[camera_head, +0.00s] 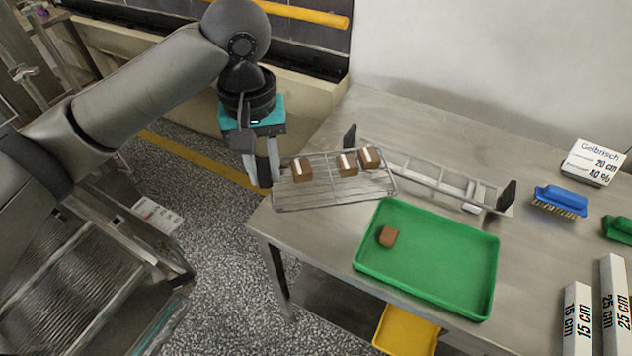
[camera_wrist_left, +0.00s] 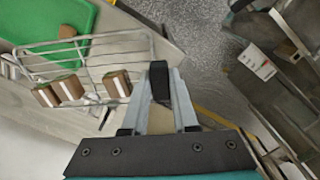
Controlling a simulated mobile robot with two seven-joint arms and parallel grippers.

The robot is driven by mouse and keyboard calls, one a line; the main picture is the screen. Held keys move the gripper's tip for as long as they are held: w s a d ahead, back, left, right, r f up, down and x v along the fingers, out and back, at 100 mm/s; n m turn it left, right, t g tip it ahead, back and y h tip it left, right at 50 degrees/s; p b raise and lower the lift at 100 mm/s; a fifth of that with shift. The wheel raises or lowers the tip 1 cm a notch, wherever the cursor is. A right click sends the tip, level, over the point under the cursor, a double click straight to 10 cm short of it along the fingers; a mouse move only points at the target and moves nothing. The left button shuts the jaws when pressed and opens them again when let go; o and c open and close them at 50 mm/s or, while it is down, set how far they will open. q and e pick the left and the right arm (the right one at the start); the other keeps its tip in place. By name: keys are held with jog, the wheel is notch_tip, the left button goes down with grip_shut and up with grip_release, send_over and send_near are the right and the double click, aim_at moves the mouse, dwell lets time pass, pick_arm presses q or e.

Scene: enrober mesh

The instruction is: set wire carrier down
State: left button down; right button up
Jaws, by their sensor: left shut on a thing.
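The wire carrier (camera_head: 335,196) is a wire mesh rack bearing three brown blocks (camera_head: 302,170) with white marks on top. My left gripper (camera_head: 266,180) is shut on the carrier's left end. The carrier reaches over the left corner of the steel table, close to the metal rail frame (camera_head: 440,180); whether it touches anything beneath cannot be told. In the left wrist view the carrier (camera_wrist_left: 95,62) extends left from the left gripper (camera_wrist_left: 160,85), with the blocks (camera_wrist_left: 70,88) on it. My right gripper is not in view.
A green tray (camera_head: 480,285) with one brown block (camera_head: 388,236) lies in front of the rail frame. A blue brush (camera_head: 560,200), a sign (camera_head: 592,163) and two white length blocks (camera_head: 577,320) are to the right. A yellow container (camera_head: 405,335) is lower down.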

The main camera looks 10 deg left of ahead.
pick_arm(q)
jog(key=r+n+p, duration=0.1)
jog(key=p, duration=0.1)
jog(key=w+d+r+n+p, duration=0.1)
jog(key=p, duration=0.1)
jog(key=w+r+n+p, duration=0.1)
jog(key=n+p, duration=0.1)
jog(key=shift+w+d+r, duration=0.1)
jog(key=shift+d+r, duration=0.05)
jog(key=shift+d, duration=0.15)
jog(key=n+p, duration=0.2)
jog(key=p, duration=0.1)
jog(key=r+n+p, duration=0.1)
jog(key=n+p, duration=0.2)
jog(key=shift+d+p, duration=0.2)
jog(key=shift+p, duration=0.1)
jog(key=shift+s+f+n+p, duration=0.1)
jog(key=shift+s+n+p, duration=0.15)
jog(key=shift+n+p, duration=0.35)
jog(key=shift+f, duration=0.2)
notch_tip(320, 180, down, 15)
jog(key=shift+a+f+b, duration=0.1)
jog(key=shift+b, duration=1.05)
jog(key=shift+f+b, duration=0.5)
jog(key=shift+f, duration=1.8)
